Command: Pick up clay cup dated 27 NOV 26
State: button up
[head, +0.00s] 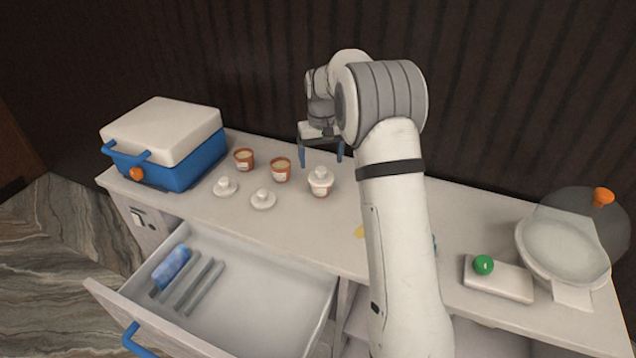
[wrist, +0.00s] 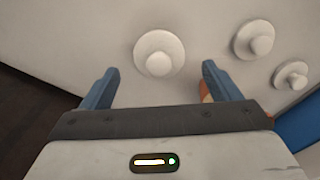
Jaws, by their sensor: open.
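Three small terracotta clay cups stand on the counter in the head view. The right cup (head: 320,188) wears a white knobbed lid (head: 321,176). The cups carry pale labels, too small for me to read any date. My gripper (head: 321,158) is open and empty, above and behind the lidded cup. In the wrist view a round white lid (wrist: 159,53) shows ahead, between the lines of my two blue fingers. A bit of orange cup (wrist: 205,92) shows beside the right finger, mostly hidden.
Two loose white lids, the left one (head: 225,187) and the right one (head: 263,200), lie in front of the cups. A blue cooler box (head: 185,163) stands left. An open drawer (head: 262,290) juts out in front. A scale (head: 565,250) stands at right.

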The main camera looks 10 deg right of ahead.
aim_at(321, 176)
jog(key=shift+w+f+p, duration=0.15)
jog(key=shift+f+p, duration=0.15)
jog(key=shift+f, duration=1.05)
jog(key=shift+w+f+p, duration=0.2)
jog(key=shift+f+p, duration=0.05)
jog(key=shift+f, duration=1.1)
jog(key=shift+w+f+p, duration=0.15)
jog(key=shift+f+p, duration=0.15)
jog(key=shift+f, duration=1.05)
jog(key=c, duration=1)
